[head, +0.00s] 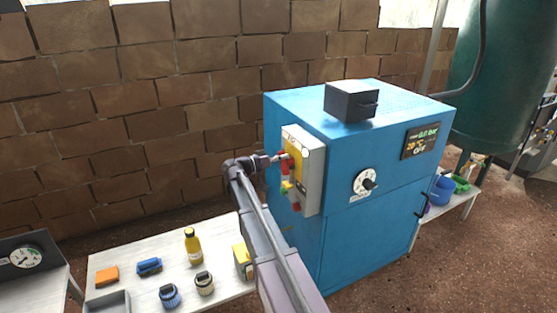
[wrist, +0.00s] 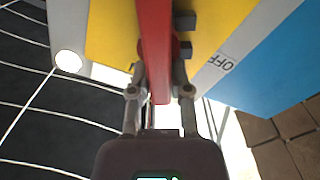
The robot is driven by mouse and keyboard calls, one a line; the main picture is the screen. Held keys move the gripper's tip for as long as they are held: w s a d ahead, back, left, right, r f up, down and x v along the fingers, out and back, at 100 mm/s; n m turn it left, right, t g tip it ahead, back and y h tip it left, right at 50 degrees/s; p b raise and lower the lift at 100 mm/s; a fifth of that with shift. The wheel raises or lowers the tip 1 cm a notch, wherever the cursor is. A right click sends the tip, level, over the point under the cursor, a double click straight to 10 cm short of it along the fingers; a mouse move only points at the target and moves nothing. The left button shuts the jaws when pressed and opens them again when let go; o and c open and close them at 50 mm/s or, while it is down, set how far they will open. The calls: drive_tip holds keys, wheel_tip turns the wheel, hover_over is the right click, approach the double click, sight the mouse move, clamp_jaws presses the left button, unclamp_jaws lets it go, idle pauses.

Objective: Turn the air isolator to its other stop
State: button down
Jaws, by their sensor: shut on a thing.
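The air isolator appears to be the red handle (wrist: 157,30) on the yellow-faced panel (wrist: 232,15). In the wrist view it runs as a long red bar from the top edge down between my fingers. My gripper (wrist: 160,75) is shut on it, one finger on each side. A grey strip marked OFF (wrist: 222,62) lies to its right. In the head view the panel box (head: 313,170) hangs on the left side of the blue cabinet (head: 345,240). My gripper (head: 275,159) reaches its front from the left. The handle's pivot is not clear.
A dark box (head: 351,100) sits on the cabinet, whose front has a dial (head: 364,183) and a display (head: 420,141). A white table (head: 215,235) at lower left holds a yellow bottle (head: 193,248), jars and small blocks. A brick wall (head: 150,110) stands behind.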

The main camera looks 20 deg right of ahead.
drive_tip(key=n, duration=0.4)
drive_tip(key=w+f+n+b, duration=0.1)
drive_tip(key=n, duration=0.1)
drive_tip(key=shift+d, duration=0.1)
drive_tip(key=n, duration=0.3)
drive_tip(key=f+n+b, duration=0.1)
drive_tip(key=n, duration=0.2)
idle(0.4)
drive_tip(key=c, duration=0.6)
unclamp_jaws()
drive_tip(key=shift+o, duration=0.2)
drive_tip(key=shift+w, duration=0.1)
drive_tip(key=a, duration=1.2)
drive_tip(key=shift+s, duration=0.2)
